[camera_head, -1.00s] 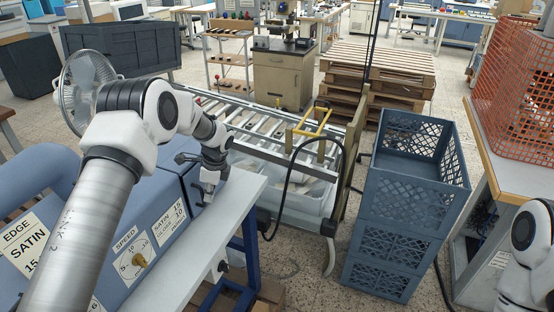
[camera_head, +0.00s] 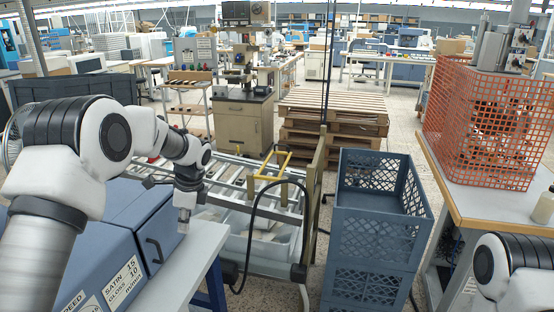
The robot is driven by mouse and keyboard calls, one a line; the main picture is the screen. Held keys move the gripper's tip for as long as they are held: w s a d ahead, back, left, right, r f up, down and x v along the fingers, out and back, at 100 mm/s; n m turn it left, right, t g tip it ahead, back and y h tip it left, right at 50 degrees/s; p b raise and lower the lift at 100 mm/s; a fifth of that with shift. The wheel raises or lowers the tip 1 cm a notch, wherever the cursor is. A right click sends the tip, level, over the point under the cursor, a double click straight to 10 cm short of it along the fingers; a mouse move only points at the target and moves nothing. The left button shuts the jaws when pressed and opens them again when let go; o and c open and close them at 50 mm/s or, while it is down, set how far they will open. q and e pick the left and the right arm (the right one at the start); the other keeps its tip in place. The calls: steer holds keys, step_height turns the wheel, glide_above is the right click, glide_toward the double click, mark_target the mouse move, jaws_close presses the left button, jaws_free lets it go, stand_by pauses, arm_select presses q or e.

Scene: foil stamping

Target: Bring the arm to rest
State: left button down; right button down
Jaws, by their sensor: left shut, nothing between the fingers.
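My left arm comes in from the left and reaches over the blue machine (camera_head: 130,236). My left gripper (camera_head: 184,218) points down beside the machine's right side, above the pale shelf (camera_head: 190,262). Its fingers look closed and hold nothing. My right arm shows only in part at the lower right, and its gripper is out of the picture.
A roller conveyor (camera_head: 235,180) with a yellow frame (camera_head: 268,180) lies beyond the shelf. Stacked blue crates (camera_head: 376,235) stand right of centre. Wooden pallets (camera_head: 332,112) are behind.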

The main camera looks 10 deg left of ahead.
arm_select(q)
steer(key=s+d+f+n+h+b, duration=0.1)
steer(key=s+d+f+n, duration=0.15)
steer(key=s+f, duration=0.45)
steer(key=s+d+f+n+h+b, duration=0.1)
steer(key=s+d+f+n, duration=0.15)
steer(key=f, duration=0.85)
steer(key=s+d+f+n+h+b, duration=0.1)
steer(key=s+d+f+b, duration=0.15)
steer(key=s+f, duration=0.45)
steer(key=s+d+f+n+b, duration=0.1)
steer(key=s+f+n, duration=0.3)
steer(key=s, duration=0.6)
steer(key=s+d+f+n+b, duration=0.1)
steer(key=s+f+n, duration=0.4)
steer(key=s, duration=0.6)
step_height(320, 180, down, 2)
steer(key=shift+d+n+t, duration=0.3)
steer(key=shift+s, duration=0.1)
